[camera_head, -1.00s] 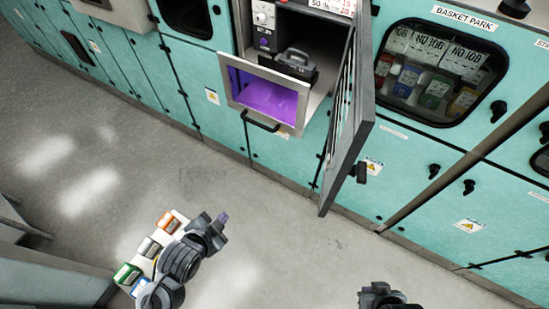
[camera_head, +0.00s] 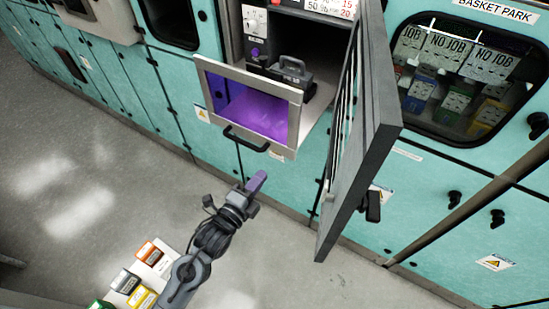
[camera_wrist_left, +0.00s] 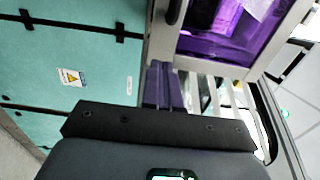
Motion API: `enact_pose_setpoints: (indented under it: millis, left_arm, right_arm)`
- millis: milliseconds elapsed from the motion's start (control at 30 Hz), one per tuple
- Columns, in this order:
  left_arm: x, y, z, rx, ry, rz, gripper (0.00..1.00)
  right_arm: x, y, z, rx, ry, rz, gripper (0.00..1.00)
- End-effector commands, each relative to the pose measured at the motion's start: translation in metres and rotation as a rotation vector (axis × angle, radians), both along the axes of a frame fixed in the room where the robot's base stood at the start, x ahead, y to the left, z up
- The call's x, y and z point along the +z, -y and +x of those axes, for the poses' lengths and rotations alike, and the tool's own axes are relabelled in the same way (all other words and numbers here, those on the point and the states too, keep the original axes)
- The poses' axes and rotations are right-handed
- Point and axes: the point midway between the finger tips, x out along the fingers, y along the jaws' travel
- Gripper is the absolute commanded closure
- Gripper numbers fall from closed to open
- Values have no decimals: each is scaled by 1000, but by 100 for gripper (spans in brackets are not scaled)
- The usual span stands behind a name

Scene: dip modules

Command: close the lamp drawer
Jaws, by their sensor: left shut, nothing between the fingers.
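The lamp drawer (camera_head: 295,136) is pulled out of the teal cabinet, with a light metal frame, a window lit purple and a dark bar handle (camera_head: 246,139) low on its front. Its frame and purple window also show at the top of the left wrist view (camera_wrist_left: 221,68). My left gripper (camera_head: 257,181) is shut and empty, with purple fingers pointing up toward the drawer front from just below the handle. In the left wrist view its fingers (camera_wrist_left: 163,88) lie together beside the drawer frame; I cannot tell whether they touch it. My right gripper is out of view.
A dark barred door (camera_head: 362,140) stands swung open just right of the drawer. A black device with a handle (camera_head: 292,70) sits in the bay behind it. A tray of coloured modules (camera_head: 150,255) is at lower left.

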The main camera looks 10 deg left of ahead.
Motion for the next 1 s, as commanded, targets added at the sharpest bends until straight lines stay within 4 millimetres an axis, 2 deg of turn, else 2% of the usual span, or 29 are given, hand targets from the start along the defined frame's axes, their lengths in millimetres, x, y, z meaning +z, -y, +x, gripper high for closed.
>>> enact_pose_setpoints:
  millis: [33,200,433,633,1000]
  left_arm:
    - [2,3,11,1,2,-2,100]
    - [1,14,40,1,-1,-3,100]
    - [1,24,68,1,-2,-3,100]
    - [0,27,79,1,-1,-1,100]
    - [-1,28,81,1,-2,0,100]
  right_arm:
    - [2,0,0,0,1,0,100]
    - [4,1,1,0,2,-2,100]
    - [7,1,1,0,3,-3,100]
    - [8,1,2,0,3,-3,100]
    - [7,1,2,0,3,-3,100]
